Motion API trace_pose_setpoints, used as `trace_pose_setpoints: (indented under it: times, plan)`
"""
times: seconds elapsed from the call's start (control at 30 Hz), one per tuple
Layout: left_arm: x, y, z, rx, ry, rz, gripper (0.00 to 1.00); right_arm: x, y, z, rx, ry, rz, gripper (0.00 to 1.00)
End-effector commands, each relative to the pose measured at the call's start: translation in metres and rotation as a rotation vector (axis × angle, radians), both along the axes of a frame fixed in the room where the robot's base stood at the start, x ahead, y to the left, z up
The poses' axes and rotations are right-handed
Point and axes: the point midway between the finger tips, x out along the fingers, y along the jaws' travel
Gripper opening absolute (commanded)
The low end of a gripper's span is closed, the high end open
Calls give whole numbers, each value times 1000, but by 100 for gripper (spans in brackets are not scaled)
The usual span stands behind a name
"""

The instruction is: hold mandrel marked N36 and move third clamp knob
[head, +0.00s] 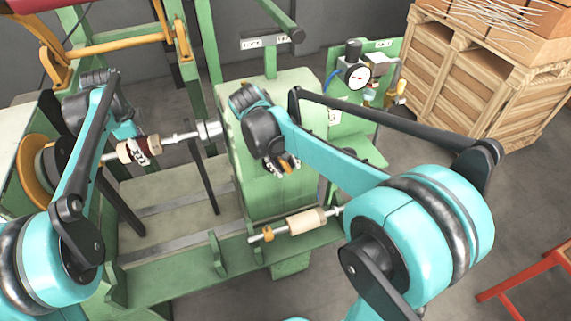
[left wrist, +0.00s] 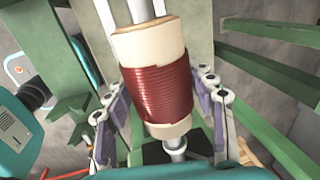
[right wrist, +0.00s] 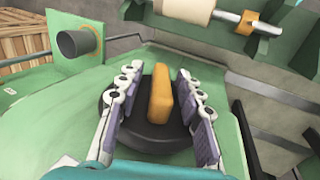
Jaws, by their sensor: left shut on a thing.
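A cream mandrel with a dark red wire winding (left wrist: 158,92) sits on a metal shaft; it also shows in the head view (head: 125,153). My left gripper (head: 141,153) is shut on it, with fingers on both sides of the winding in the left wrist view (left wrist: 160,112). No N36 mark is legible. An orange clamp knob (right wrist: 161,95) stands on a round black base on the green machine. My right gripper (right wrist: 158,92) is open, with its fingers on either side of this knob and gaps between; in the head view the gripper (head: 282,168) is partly hidden by my arm.
A second cream mandrel (head: 305,221) lies on a rod at the front rail beside an orange collar (head: 268,233). A pressure gauge (head: 357,77) stands at the back. Wooden crates (head: 480,85) are at the right. Green posts and rails surround the winder.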

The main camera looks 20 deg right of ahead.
Motion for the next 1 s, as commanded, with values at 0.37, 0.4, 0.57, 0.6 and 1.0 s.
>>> trace_pose_setpoints:
  times: [0.37, 0.4, 0.57, 0.6, 1.0]
  plan:
    - [2, 2, 3, 2, -7, 4, 0, 0, 0, 1, 0, 0, 0, 0]
    - [2, 2, 3, 2, -7, 4, 0, 0, 0, 1, 0, 0, 0, 0]
    - [2, 2, 3, 2, -7, 4, 0, 0, 0, 1, -2, 0, 0, 0]
    - [2, 2, 3, 2, -7, 4, 0, 0, 0, 1, -6, 0, 0, 0]
    - [2, 2, 3, 2, -6, 4, 0, 0, 0, 0, -130, 1, 3, 0]
